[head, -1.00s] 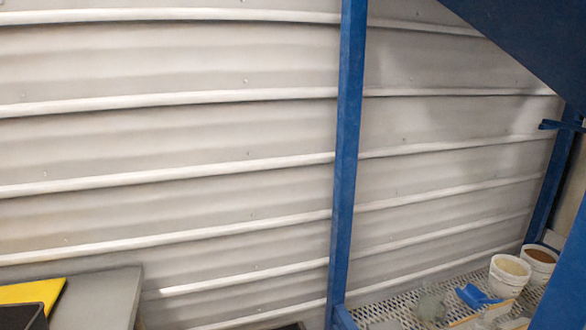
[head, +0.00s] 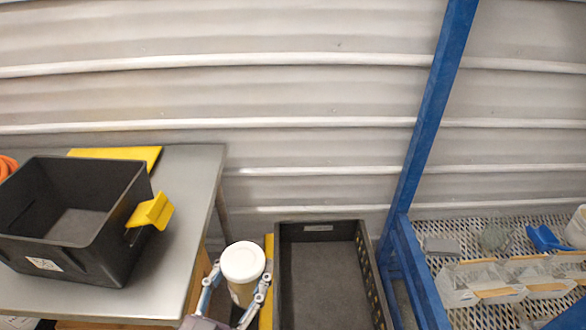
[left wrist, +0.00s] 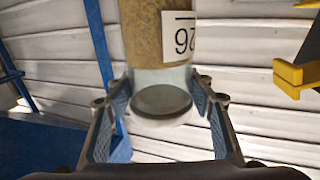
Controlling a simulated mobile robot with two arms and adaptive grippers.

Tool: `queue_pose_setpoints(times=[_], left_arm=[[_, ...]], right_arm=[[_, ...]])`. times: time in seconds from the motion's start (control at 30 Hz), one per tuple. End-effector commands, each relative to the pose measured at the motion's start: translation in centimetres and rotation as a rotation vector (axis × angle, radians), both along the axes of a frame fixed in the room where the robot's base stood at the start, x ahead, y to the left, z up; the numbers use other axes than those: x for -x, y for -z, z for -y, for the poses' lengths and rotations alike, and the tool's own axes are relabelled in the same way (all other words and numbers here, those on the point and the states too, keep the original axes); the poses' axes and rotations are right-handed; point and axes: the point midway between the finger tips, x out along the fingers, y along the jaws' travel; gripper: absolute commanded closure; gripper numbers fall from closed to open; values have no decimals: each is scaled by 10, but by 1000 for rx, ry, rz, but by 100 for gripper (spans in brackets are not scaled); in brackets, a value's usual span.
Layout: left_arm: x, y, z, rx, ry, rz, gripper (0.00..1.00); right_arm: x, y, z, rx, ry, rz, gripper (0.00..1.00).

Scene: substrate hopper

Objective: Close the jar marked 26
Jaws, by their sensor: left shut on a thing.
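The jar marked 26 (left wrist: 155,38) shows in the left wrist view, with brown grainy contents and a label that reads upside down in the picture. In the head view the jar (head: 240,291) stands roughly upright, with a round white top (head: 243,261). In the left wrist view its round end looks dark, and I cannot tell whether a lid is fully seated. My left gripper (head: 240,276) is shut on the jar, its fingers on both sides; it also shows in the left wrist view (left wrist: 160,82). My right gripper is not in view.
A black box (head: 62,262) with a yellow handle (head: 150,213) stands on the grey table (head: 192,185) at left. A dark open crate (head: 367,262) lies right of the jar. A blue post (head: 432,105) and a perforated shelf (head: 480,226) with clear containers (head: 478,283) are farther right.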

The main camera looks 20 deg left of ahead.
Motion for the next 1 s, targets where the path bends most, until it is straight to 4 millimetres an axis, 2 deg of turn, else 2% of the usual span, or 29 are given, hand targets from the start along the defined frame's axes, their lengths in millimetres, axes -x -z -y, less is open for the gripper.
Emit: queue_pose_setpoints(times=[0.17, 0.6, 1.0], left_arm=[[-5, -3, 8, -1, 42, 5, 100], [-40, -9, 90, -6, 451, 9, 100], [-58, -12, 132, -2, 662, 5, 100]], right_arm=[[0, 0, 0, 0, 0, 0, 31], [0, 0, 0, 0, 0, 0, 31], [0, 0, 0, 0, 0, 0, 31]])
